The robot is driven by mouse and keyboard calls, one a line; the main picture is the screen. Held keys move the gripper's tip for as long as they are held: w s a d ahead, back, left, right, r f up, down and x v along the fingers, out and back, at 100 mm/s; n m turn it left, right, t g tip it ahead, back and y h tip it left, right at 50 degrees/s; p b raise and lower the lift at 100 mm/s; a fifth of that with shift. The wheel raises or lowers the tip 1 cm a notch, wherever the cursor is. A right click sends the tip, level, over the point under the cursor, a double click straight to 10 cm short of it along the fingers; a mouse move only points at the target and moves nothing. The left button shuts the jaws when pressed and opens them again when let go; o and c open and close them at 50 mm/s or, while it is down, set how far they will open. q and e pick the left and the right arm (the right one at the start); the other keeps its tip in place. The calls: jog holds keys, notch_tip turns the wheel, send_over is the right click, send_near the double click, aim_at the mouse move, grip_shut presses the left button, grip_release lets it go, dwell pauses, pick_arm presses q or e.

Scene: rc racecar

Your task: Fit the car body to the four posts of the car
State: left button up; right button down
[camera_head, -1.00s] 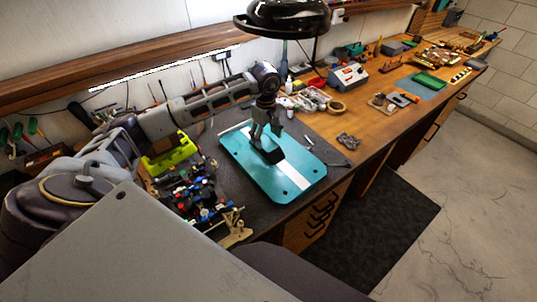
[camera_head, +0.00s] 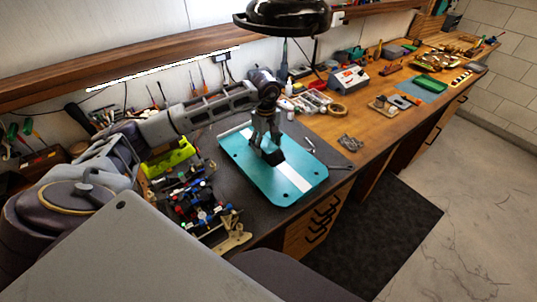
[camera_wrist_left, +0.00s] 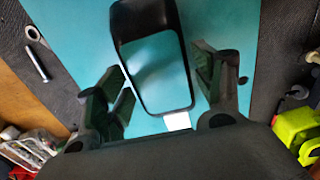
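The car body is a teal panel (camera_head: 300,185) with a white stripe and dark corner holes. It lies over the dark mat, and it also fills the left wrist view (camera_wrist_left: 225,20). A black window frame (camera_wrist_left: 188,80) stands out of its middle. My left gripper (camera_head: 265,145) is over the panel, its fingers on either side of this frame. In the left wrist view the fingertips (camera_wrist_left: 159,60) are close to the frame's sides; I cannot tell whether they press on it. The car chassis (camera_head: 203,210), with colourful parts, stands left of the panel. Its posts are too small to make out. My right gripper is out of view.
A lime-green item (camera_head: 170,160) lies behind the chassis. Small metal tools (camera_head: 340,167) lie right of the panel. A tape roll (camera_head: 336,109) and a grey box (camera_head: 348,78) are farther along the bench. A black lamp (camera_head: 285,18) hangs above.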

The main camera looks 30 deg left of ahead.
pick_arm(q)
jog(key=c, duration=0.6)
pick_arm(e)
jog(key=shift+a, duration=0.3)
pick_arm(q)
jog(key=shift+r, duration=0.55)
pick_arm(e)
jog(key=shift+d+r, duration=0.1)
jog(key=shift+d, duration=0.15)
pick_arm(q)
jog(key=shift+r, duration=0.2)
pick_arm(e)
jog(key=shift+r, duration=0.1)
pick_arm(q)
jog(key=shift+r+p, duration=0.6)
jog(key=shift+r, duration=0.25)
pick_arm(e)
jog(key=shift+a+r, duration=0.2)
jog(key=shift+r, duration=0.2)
pick_arm(q)
jog(key=shift+r+p, duration=0.35)
jog(key=shift+r, duration=0.4)
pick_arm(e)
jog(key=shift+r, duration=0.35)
pick_arm(q)
jog(key=shift+r, duration=0.2)
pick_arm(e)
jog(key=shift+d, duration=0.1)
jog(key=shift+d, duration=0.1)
